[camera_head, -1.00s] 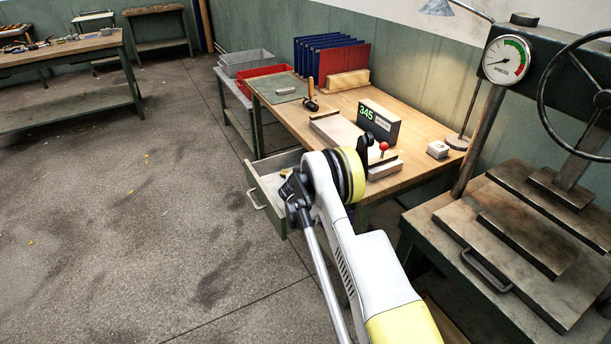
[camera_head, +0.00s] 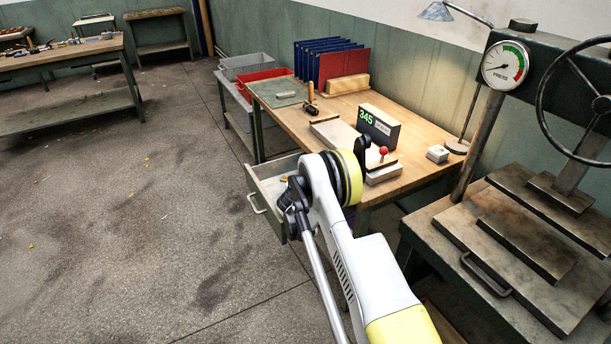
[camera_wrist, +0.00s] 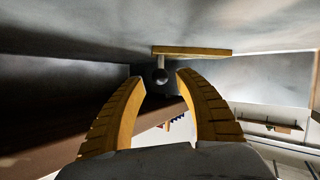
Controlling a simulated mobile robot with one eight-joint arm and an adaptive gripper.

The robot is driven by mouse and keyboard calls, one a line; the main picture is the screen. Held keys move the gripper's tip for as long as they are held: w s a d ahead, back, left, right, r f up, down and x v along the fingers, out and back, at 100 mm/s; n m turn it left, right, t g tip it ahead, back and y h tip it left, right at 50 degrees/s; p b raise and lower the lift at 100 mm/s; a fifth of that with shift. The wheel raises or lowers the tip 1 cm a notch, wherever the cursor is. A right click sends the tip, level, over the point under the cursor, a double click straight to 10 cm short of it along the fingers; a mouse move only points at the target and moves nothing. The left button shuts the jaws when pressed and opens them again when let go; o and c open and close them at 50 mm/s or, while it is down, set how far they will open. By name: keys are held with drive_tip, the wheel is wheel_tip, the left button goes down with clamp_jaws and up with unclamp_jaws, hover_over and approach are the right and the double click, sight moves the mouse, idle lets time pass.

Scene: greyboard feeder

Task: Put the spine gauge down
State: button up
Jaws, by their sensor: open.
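In the wrist view, my gripper (camera_wrist: 160,88) is open, its two ridged yellow fingers standing apart. In the head view, my arm reaches to the open drawer (camera_head: 262,204) of the wooden bench, and my gripper is hidden there. A small yellowish patch shows inside the drawer, too small to name.
The bench (camera_head: 405,150) carries a display box (camera_head: 380,124) reading 345, a red-knobbed fixture (camera_head: 383,172), blue and red boards (camera_head: 343,64) and a green mat (camera_head: 277,92). A press (camera_head: 545,230) stands at the right.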

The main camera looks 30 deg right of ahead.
drive_tip(key=p+v, duration=0.1)
drive_tip(key=v, duration=0.3)
drive_tip(key=shift+s+a+r, duration=0.1)
drive_tip(key=shift+r, duration=0.15)
drive_tip(key=shift+s+a+r, duration=0.15)
drive_tip(key=shift+a+r, duration=0.05)
drive_tip(key=shift+r, duration=0.05)
drive_tip(key=s+a+r+n+g+y, duration=0.1)
drive_tip(key=s+a+r, duration=0.3)
drive_tip(key=r, duration=0.5)
drive_tip(key=s+a+r+y, duration=0.1)
drive_tip(key=s+a+r, duration=0.1)
drive_tip(key=s+r, duration=0.45)
drive_tip(key=s+a+r+n+g+y, duration=0.1)
drive_tip(key=s+a+r, duration=0.2)
drive_tip(key=r, duration=0.8)
drive_tip(key=s+a+n+y, duration=0.1)
drive_tip(key=s+a, duration=0.3)
drive_tip(key=s, duration=0.6)
drive_tip(key=s+a+n+g+y, duration=0.1)
drive_tip(key=s+a, duration=0.3)
drive_tip(key=s, duration=0.7)
drive_tip(key=s+a+r+n+g+y, duration=0.1)
drive_tip(key=s+a+y, duration=0.2)
drive_tip(key=s, duration=0.7)
drive_tip(key=shift+s+a, duration=0.4)
drive_tip(key=shift+d+r, duration=0.1)
